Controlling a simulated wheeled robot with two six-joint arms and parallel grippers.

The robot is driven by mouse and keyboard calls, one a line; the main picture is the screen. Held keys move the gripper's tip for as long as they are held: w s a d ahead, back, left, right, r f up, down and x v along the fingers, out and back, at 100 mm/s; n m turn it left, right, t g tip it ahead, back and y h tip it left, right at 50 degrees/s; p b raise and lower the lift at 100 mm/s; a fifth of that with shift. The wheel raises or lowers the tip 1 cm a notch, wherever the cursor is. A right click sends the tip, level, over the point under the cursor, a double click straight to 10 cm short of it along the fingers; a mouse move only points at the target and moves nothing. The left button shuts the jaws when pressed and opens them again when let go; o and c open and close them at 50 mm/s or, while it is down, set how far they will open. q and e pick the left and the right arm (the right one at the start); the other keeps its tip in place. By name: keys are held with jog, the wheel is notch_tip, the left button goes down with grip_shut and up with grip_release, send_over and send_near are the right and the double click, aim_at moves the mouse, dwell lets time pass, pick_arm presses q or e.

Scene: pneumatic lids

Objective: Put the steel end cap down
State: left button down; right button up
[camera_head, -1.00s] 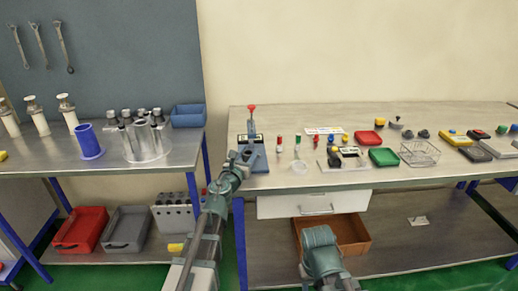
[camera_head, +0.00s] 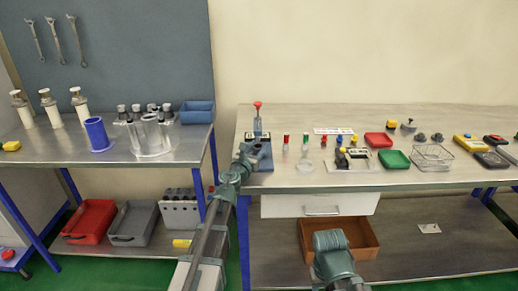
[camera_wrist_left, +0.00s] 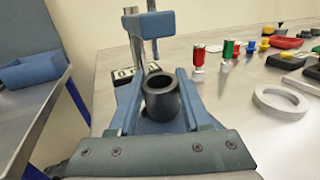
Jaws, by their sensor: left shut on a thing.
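The steel end cap (camera_wrist_left: 160,100) shows in the left wrist view as a dark grey, hollow, round piece with its open end up. My left gripper (camera_wrist_left: 155,84) is shut on it, one blue-grey finger on each side. In the head view my left gripper (camera_head: 250,151) is at the left end of the right-hand bench, in front of the small press with the red knob (camera_head: 258,105). The cap is too small to make out there. Whether its underside touches anything is hidden. My right gripper is not in view; only part of that arm shows at the bottom.
A pale ring (camera_wrist_left: 281,101) lies on the bench right of the gripper. A blue bin (camera_head: 197,112) is on the left bench. The bench's front strip is clear.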

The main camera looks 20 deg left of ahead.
pick_arm(q)
jog(key=shift+c, duration=1.8)
grip_release()
jog(key=s, duration=0.4)
jog(key=s+a, duration=0.1)
jog(key=s, duration=0.7)
jog(key=shift+a, duration=0.2)
jog(key=shift+r, duration=0.1)
